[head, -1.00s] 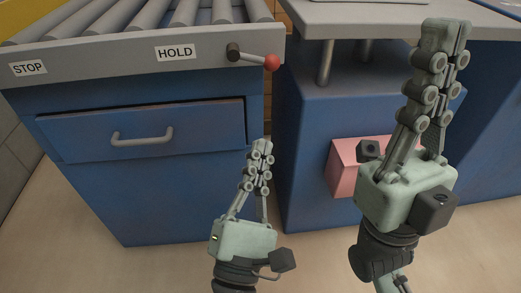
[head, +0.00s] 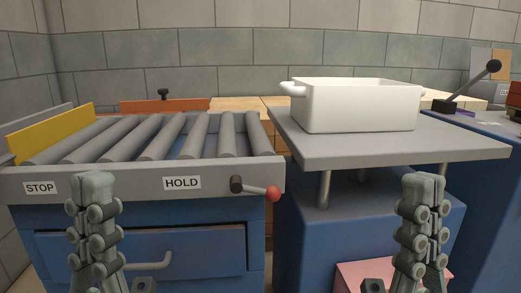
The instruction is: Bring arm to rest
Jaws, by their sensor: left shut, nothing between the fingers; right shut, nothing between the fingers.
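My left gripper (head: 95,225) stands upright at the lower left of the head view, in front of the blue drawer cabinet. Its fingers are shut with nothing between them. My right gripper (head: 421,225) stands upright at the lower right, in front of the blue stand under the grey table. Its fingers are shut and empty. Both grippers appear apart from the furniture. The wrists and arm links below them are mostly out of the picture.
A roller conveyor (head: 150,135) with a red-knobbed lever (head: 272,194) by the HOLD label is at left. A white pot (head: 355,105) stands on the grey table (head: 320,152). A pink block (head: 350,272) is below. A black-knobbed lever (head: 470,85) is at right.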

